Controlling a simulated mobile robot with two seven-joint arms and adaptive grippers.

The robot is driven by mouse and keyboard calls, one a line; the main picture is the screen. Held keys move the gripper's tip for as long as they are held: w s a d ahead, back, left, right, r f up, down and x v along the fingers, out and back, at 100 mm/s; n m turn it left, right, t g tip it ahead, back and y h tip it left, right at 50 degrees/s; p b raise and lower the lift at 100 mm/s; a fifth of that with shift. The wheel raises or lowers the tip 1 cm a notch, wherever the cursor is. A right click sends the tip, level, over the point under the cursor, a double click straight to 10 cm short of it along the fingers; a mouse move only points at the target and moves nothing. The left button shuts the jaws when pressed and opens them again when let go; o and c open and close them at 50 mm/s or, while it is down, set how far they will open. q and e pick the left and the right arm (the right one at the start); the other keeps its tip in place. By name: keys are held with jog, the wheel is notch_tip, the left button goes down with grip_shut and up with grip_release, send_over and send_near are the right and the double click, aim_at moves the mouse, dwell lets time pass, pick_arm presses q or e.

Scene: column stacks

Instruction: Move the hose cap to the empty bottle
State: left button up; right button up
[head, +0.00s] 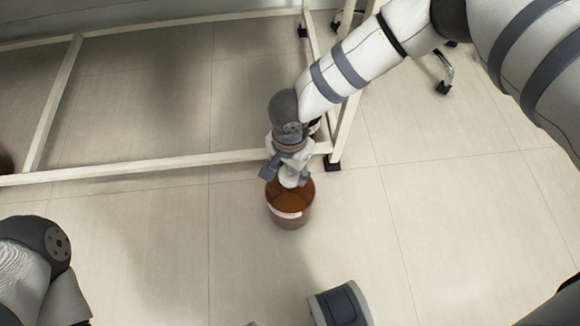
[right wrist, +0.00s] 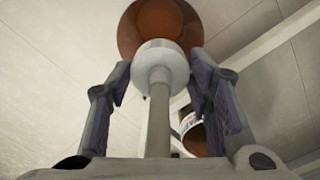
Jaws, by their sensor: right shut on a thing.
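My right gripper (head: 286,175) is shut on the white hose cap (right wrist: 160,68), whose pale hose (right wrist: 158,122) runs back between the fingers in the right wrist view. In the head view the cap is a pale shape between the fingers. A brown bottle (head: 290,210) with a white label stands on the floor at the gripper's tips. In the right wrist view this brown bottle (right wrist: 160,28) lies just beyond the cap. I cannot tell whether the cap touches its neck. My left gripper is not in view.
A second brown bottle (right wrist: 193,136) with a label is partly hidden behind a finger. A pale frame (head: 130,167) with dark feet crosses the floor behind the gripper. A dark reddish thing (head: 5,164) shows at the left edge. The tiled floor (head: 440,220) at right is clear.

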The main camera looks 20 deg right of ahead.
jog(key=o, duration=1.2)
notch_tip(320, 180, up, 12)
jog(key=shift+r, duration=0.1)
